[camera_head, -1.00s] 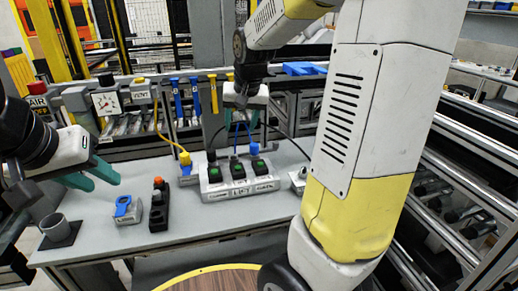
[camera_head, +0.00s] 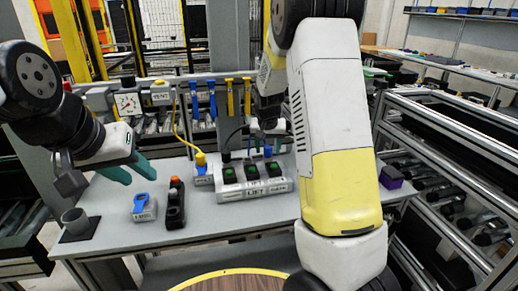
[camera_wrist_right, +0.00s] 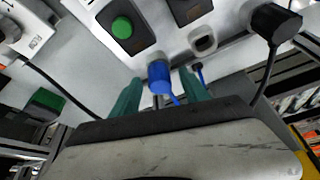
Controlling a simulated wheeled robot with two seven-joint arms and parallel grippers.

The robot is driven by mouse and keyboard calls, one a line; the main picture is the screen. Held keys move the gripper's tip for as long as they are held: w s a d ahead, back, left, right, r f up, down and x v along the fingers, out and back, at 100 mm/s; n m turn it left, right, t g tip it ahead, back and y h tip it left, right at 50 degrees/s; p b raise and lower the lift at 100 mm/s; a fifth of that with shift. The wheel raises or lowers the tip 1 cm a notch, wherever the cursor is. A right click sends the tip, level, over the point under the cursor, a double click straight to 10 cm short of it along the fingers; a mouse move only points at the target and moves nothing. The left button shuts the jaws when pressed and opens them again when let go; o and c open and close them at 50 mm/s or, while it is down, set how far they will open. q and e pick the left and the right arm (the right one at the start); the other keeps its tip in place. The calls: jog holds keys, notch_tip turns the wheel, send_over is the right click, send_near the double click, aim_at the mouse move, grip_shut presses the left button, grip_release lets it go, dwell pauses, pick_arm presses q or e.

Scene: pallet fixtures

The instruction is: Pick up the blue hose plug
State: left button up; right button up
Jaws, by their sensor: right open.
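The blue hose plug (camera_wrist_right: 159,76) stands at the back edge of the LIFT button box (camera_head: 250,190). A small part of the plug (camera_head: 267,151) shows in the head view. My right gripper (camera_wrist_right: 160,90) is open, with one green finger on each side of the plug in the wrist view. I cannot tell whether the fingers touch it. In the head view the right fingertips are hard to make out behind the box. My left gripper (camera_head: 140,177) is empty above the table's left side, its teal fingers apart.
A yellow plug (camera_head: 201,160) with a hose stands left of the button box. A blue-topped block (camera_head: 144,207), a black switch with an orange top (camera_head: 175,203) and a grey cup (camera_head: 76,221) are on the table (camera_head: 215,219). A purple box (camera_head: 391,177) is at right.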

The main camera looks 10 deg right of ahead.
aim_at(268, 147)
jog(key=shift+w+f, duration=0.1)
jog(key=shift+f, duration=0.15)
grip_shut()
jog(key=shift+r, duration=0.1)
jog(key=shift+r, duration=0.55)
notch_tip(268, 147, up, 2)
jog(key=shift+r, duration=0.15)
jog(key=s+a+r, duration=0.1)
jog(key=s+a, duration=0.3)
jog(key=s, duration=1.1)
jog(key=shift+s+a+r, duration=0.15)
jog(key=shift+s+r, duration=0.05)
jog(key=shift+s, duration=0.05)
